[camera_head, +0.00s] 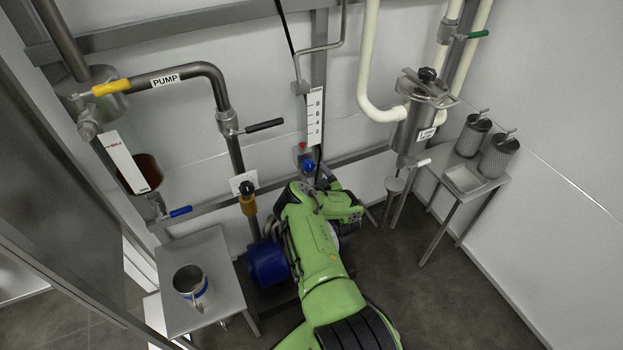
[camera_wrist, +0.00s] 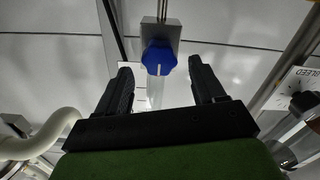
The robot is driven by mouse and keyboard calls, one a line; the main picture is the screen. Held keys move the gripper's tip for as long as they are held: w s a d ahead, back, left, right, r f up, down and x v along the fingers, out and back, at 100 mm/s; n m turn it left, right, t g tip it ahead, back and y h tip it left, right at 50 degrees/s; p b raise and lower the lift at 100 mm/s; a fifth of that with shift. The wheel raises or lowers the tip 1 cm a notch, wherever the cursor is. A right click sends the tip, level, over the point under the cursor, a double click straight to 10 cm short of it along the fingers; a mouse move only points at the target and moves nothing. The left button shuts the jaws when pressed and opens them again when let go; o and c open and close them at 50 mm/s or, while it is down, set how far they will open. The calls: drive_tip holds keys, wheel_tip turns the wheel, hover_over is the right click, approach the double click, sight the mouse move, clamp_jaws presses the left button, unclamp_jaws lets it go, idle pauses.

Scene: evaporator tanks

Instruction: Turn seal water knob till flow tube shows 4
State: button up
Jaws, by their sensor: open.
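The blue seal water knob (camera_head: 309,165) sits on a small grey block low on the wall, below the flow tube's white scale plate (camera_head: 315,118). Numbers show on the scale, but I cannot make out the flow level. In the wrist view the blue knob (camera_wrist: 159,57) faces me with a pale mark on its face pointing down. My gripper (camera_wrist: 160,68) is open, one black finger to each side of the knob, with gaps on both sides. The fingers do not touch it.
A blue pump motor (camera_head: 268,262) stands left of my arm. A steel side table with a mug (camera_head: 190,284) is at lower left. A stand with mesh baskets (camera_head: 498,155) is at right.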

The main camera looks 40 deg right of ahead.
drive_tip(key=shift+b+x, duration=0.4)
drive_tip(key=shift+x, duration=0.85)
drive_tip(key=c, duration=1.1)
drive_tip(key=shift+o, duration=0.2)
drive_tip(key=shift+r+m+p, duration=0.1)
drive_tip(key=shift+m+p, duration=0.3)
drive_tip(key=shift+p, duration=0.05)
drive_tip(key=m+p, duration=0.2)
drive_tip(key=shift+m+p, duration=0.4)
drive_tip(key=m+p, duration=0.2)
drive_tip(key=m, duration=0.3)
drive_tip(key=shift+s+d+m+p, duration=0.1)
drive_tip(key=shift+d+m+p, duration=0.05)
drive_tip(key=shift+m+p, duration=0.2)
drive_tip(key=m, duration=0.4)
drive_tip(key=shift+f+p, duration=0.25)
drive_tip(key=shift+p, duration=0.05)
drive_tip(key=shift+m+b, duration=0.6)
drive_tip(key=shift+m, duration=2.05)
